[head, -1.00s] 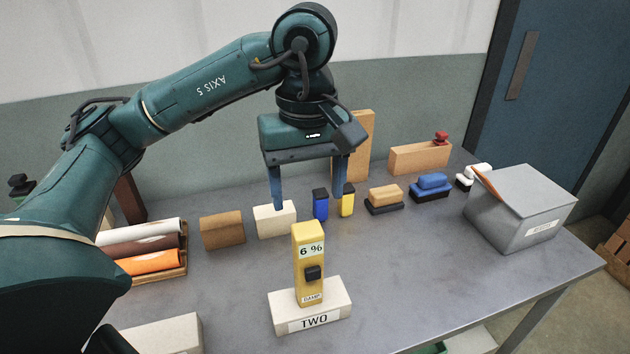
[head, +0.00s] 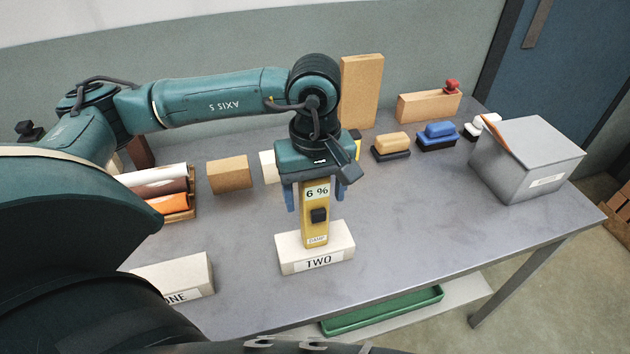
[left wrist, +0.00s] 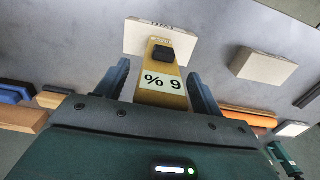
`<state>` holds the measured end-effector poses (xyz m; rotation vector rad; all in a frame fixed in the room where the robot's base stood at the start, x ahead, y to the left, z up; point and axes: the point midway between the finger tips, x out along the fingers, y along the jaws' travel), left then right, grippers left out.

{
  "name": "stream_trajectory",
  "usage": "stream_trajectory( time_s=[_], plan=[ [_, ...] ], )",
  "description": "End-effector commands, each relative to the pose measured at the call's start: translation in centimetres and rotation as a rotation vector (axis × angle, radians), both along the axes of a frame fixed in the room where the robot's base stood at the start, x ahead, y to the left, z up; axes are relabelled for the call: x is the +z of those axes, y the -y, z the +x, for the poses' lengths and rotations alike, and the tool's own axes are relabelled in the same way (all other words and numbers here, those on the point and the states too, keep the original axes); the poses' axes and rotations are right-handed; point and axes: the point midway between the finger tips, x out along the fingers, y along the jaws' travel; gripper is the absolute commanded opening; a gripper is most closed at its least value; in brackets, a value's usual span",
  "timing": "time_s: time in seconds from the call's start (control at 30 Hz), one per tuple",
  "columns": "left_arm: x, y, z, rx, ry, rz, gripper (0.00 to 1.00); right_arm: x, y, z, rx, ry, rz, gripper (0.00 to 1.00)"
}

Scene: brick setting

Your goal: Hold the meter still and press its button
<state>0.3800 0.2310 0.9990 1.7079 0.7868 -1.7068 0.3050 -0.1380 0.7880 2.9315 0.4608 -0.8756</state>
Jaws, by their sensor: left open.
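The yellow meter (head: 316,229) stands upright on the cream block labelled TWO (head: 337,254). Its display reads 6 % and a black button (head: 319,215) sits on its front, with a DAMP label below. My left gripper (head: 315,203) is open around the top of the meter, one blue finger on each side. In the left wrist view the meter (left wrist: 162,70) lies between the two fingers (left wrist: 160,80), with gaps visible at both sides. My right gripper does not show.
A block labelled ONE (head: 182,274) is at the front left. Rolls in a wooden tray (head: 192,190), a tan brick (head: 230,174), several brushes and a grey box (head: 525,160) stand on the table. A green tray (head: 382,310) is below. The table right of the meter is clear.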

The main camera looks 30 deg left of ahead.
Motion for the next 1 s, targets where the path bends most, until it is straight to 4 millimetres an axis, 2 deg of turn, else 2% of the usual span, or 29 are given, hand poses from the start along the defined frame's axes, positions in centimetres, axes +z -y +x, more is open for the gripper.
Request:
stream_trajectory(
  time_s=[0.17,0.8,1.0],
  plan=[
    [0.0,-0.01,0.0,0.0,-0.001,0.001,0.66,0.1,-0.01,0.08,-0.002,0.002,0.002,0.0],
    [0.04,0.01,-0.01,0.0,-0.001,-0.001,0.14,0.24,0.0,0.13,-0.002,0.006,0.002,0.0],
    [0.01,0.01,0.0,0.0,-0.001,-0.001,0.13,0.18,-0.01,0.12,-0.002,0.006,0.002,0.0]
  ],
)
